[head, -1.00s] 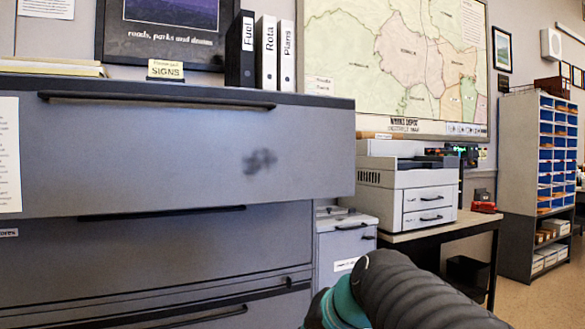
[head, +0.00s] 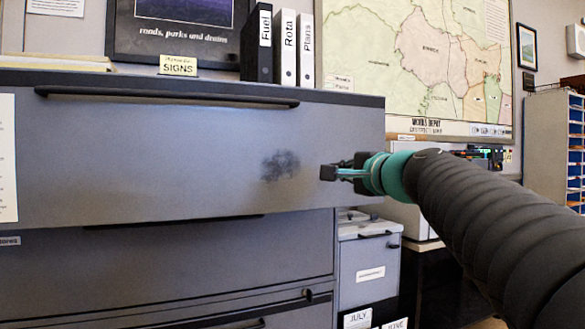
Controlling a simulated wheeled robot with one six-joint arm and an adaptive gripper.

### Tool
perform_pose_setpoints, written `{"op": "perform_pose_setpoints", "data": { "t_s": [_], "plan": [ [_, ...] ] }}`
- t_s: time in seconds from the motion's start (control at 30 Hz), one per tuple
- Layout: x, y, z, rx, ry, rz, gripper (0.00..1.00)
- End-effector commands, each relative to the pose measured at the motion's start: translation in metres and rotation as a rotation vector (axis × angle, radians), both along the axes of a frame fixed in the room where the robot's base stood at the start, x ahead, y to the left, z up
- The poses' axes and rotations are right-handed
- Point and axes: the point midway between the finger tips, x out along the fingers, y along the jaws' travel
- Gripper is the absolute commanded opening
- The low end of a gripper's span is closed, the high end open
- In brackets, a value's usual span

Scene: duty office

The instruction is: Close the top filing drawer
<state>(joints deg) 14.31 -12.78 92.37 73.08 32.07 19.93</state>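The top filing drawer (head: 180,160) is a wide grey front with a long dark handle (head: 170,96) along its upper edge and a dark smudge right of its middle. It stands out from the lower drawer fronts (head: 170,265) of the cabinet. My gripper (head: 328,173) comes in from the right, in front of the drawer's right part, to the right of the smudge. Its dark fingertips point left. I cannot tell whether they touch the drawer front, or how far apart they are.
A smaller grey cabinet (head: 368,262) stands right of the filing cabinet, with paper labels below it. A printer behind is mostly hidden by my arm. Binders (head: 285,48) and a SIGNS card (head: 178,66) stand on top. A pigeonhole shelf (head: 548,140) is at far right.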

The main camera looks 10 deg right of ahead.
Motion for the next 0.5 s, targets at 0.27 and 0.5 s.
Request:
{"op": "perform_pose_setpoints", "data": {
  "t_s": [0.27,0.5],
  "plan": [
    [0.051,0.014,0.001,-0.001,0.003,0.000,0.00],
    [0.082,0.022,0.000,-0.002,0.001,-0.002,0.00]
  ]
}}
